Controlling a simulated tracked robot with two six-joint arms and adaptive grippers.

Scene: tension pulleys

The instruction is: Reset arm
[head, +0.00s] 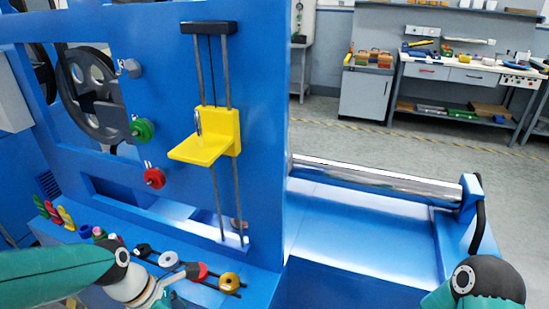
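My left arm, teal with a dark round joint, comes in from the lower left. My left gripper (158,288) is low over the blue ledge, beside the loose discs; its fingertips are not clear, so I cannot tell whether it is open or shut. My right arm shows only as a teal and dark joint at the lower right corner; its gripper is out of view. On the upright blue panel (265,130) are a grey pulley (131,68), a green pulley (142,130) and a red pulley (154,177). A yellow bracket (207,145) sits on two vertical rods.
The ledge carries a white disc (168,259), a gold disc (229,281), a red part (197,270) and several small coloured pieces. A shiny roller (380,173) spans the blue bed (365,225) at right. Workbenches (465,75) stand far behind; the floor between is clear.

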